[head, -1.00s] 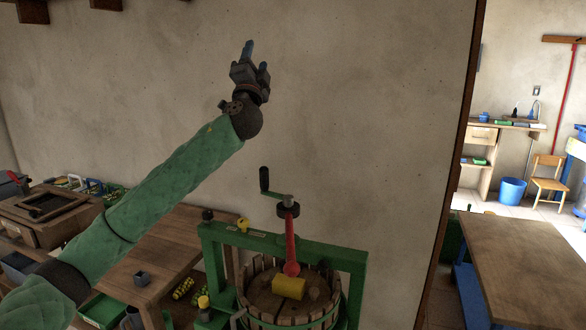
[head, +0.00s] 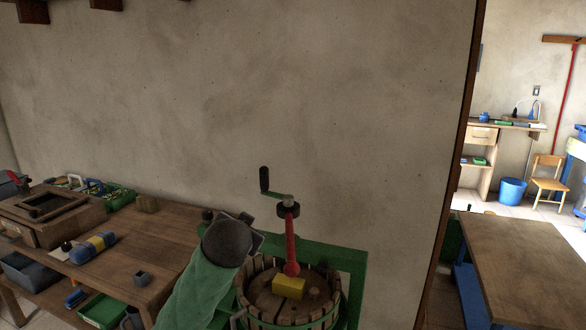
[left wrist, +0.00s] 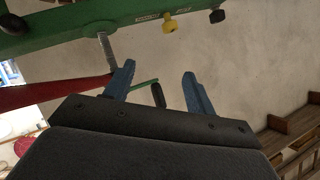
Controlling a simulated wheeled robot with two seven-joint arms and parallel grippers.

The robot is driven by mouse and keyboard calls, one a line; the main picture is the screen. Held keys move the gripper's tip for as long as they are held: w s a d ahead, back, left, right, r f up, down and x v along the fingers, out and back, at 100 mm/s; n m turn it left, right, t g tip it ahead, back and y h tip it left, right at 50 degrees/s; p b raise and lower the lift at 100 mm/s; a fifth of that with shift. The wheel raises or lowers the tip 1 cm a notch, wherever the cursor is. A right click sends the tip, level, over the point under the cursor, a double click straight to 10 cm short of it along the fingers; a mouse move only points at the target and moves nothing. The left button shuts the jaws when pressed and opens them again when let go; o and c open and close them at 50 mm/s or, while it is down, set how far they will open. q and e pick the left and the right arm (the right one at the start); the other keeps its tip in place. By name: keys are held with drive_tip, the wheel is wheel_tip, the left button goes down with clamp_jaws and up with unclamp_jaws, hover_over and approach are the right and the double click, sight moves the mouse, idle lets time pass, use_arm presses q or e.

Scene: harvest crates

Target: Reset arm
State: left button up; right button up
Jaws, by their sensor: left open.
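My left arm comes in from the bottom of the head view, its dark wrist (head: 228,243) low in front of the green frame of a screw press. The left gripper's fingers are hidden there behind the wrist. In the left wrist view the two blue fingers of my left gripper (left wrist: 158,70) stand apart with nothing held between them. The press crank's black grip (left wrist: 158,95) shows beyond and between them; whether it touches them I cannot tell. My right gripper is in neither view.
The press has a red screw (head: 291,238), a wooden-stave basket (head: 254,275) and a yellow block (head: 289,287). A wooden bench (head: 165,235) with tools and crates stands left. A brown table (head: 525,255) stands right. The wall above the press is clear.

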use_arm(q)
drive_tip(key=s+a+f+n+g+h, duration=0.1)
drive_tip(key=s+f+g, duration=0.3)
drive_tip(key=s+f, duration=1.05)
drive_tip(key=s+a+f+n+g+h, duration=0.1)
drive_tip(key=s+a+f+n+g, duration=0.15)
drive_tip(key=s+f, duration=1.2)
drive_tip(key=s+d+f+g, duration=0.1)
drive_tip(key=s+f+g, duration=0.3)
drive_tip(key=s+f, duration=0.9)
drive_tip(key=shift+s+d+f, duration=0.25)
drive_tip(key=shift+s, duration=0.65)
drive_tip(key=shift+g, duration=0.25)
drive_tip(key=shift+c, duration=0.2)
